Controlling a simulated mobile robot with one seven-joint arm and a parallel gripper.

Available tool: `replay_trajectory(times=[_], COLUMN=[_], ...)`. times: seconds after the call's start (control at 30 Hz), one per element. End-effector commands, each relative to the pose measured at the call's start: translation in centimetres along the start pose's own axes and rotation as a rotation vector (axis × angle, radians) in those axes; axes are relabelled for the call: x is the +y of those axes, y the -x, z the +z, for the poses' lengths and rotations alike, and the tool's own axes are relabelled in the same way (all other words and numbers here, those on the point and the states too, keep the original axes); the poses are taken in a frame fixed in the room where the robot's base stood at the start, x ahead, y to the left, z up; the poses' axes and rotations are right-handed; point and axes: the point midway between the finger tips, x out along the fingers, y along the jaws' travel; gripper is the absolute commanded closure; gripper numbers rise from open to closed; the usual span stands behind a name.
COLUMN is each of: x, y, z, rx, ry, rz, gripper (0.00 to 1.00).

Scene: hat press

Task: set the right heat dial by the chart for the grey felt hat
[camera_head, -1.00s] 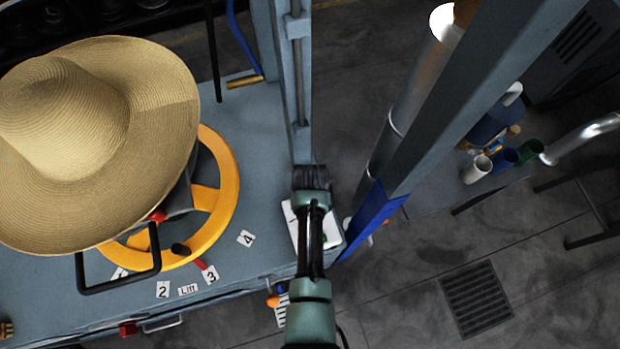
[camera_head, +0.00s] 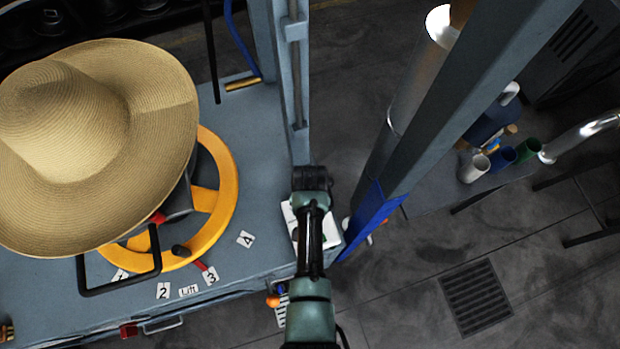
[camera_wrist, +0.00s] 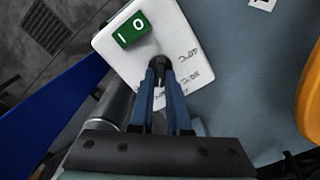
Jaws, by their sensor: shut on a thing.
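My gripper (camera_wrist: 167,72) is shut on a small dark heat dial (camera_wrist: 184,66) on a white panel (camera_wrist: 117,50). Temperature marks are printed beside the dial, too small and turned to read surely. The fingers hide part of the dial, so its setting is unclear. In the head view the white panel (camera_head: 290,212) shows at the right end of the blue-grey bench, mostly under my wrist. A tan straw hat (camera_head: 150,110) is at the left above a yellow handwheel. I see no grey felt hat and no chart.
A green switch marked 1 and 0 (camera_wrist: 131,30) is on the panel close to the dial. The yellow wheel (camera_head: 228,185) has number cards around it. A blue-based post (camera_head: 368,220) stands close right of my arm. Cups (camera_head: 474,168) stand on a table further right.

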Motion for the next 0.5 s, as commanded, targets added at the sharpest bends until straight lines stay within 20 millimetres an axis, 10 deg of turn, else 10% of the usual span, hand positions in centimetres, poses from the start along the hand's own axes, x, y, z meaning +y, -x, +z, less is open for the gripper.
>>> replay_trajectory(times=[0.07,0.1,0.23,0.5], x=[-0.01,-0.01,-0.01,-0.01], y=[0.03,0.03,0.03,0.02], z=[-0.02,-0.02,-0.02,-0.01], rx=[0.001,0.001,0.001,0.0], ry=[0.001,0.001,0.001,0.001], rz=[0.0,0.0,0.0,0.0], gripper=[1.0,0.8,0.56,0.55])
